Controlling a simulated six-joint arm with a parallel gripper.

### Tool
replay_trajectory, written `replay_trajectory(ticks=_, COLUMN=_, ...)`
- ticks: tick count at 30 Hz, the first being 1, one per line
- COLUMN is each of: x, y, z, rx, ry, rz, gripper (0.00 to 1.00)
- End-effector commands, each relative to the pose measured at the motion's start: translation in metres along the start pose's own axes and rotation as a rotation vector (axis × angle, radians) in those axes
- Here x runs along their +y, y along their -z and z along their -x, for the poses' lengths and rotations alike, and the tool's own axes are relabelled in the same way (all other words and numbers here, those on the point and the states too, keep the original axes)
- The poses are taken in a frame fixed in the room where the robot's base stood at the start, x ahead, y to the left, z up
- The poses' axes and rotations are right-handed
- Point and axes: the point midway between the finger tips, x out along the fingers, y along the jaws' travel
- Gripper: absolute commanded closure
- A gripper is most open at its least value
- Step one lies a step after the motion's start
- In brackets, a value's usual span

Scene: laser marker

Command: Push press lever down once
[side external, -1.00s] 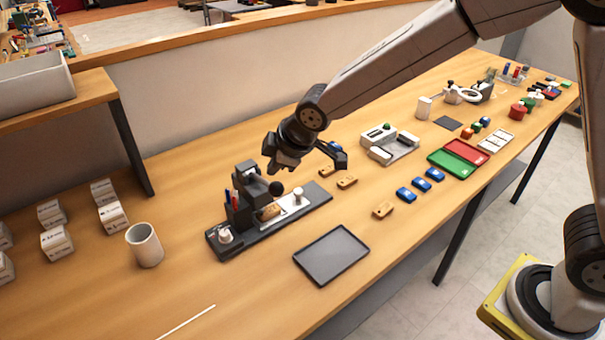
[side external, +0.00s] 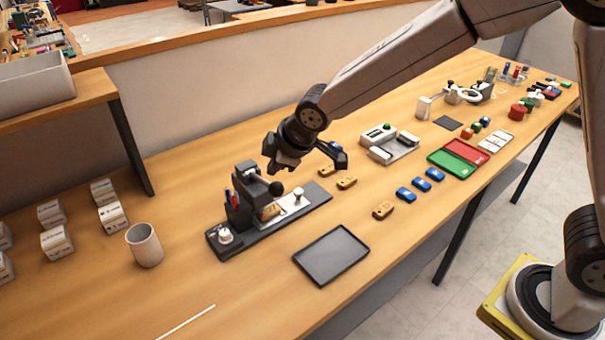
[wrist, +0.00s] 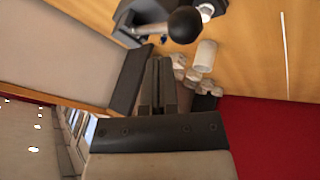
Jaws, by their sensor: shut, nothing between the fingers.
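The press (side external: 245,192) is a dark grey device on a long dark base plate (side external: 318,194), on the wooden table. Its lever ends in a black ball knob (side external: 276,188); the knob also shows large at the top of the wrist view (wrist: 186,24). A tan wooden piece (side external: 270,211) sits under the press head. My gripper (side external: 272,160) is shut and empty, above and close to the knob in the side view. In the wrist view its fingers (wrist: 160,70) point toward the knob. I cannot tell whether they touch it; a gap seems to show.
A dark tray (side external: 331,256) lies in front of the press. A white cup (side external: 144,245) and several labelled white boxes (side external: 112,216) stand to the left. Wooden and blue pieces (side external: 406,194) lie to the right. The table between cup and tray is mostly clear.

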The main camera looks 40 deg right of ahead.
Motion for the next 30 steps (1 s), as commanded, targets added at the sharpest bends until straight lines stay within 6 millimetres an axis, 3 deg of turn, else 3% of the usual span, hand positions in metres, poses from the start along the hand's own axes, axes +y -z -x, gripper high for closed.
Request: replay_trajectory(ticks=30, x=-0.0052, y=-0.0053, z=-0.0071, rx=-0.001, ry=0.000, rz=0.000, gripper=1.00)
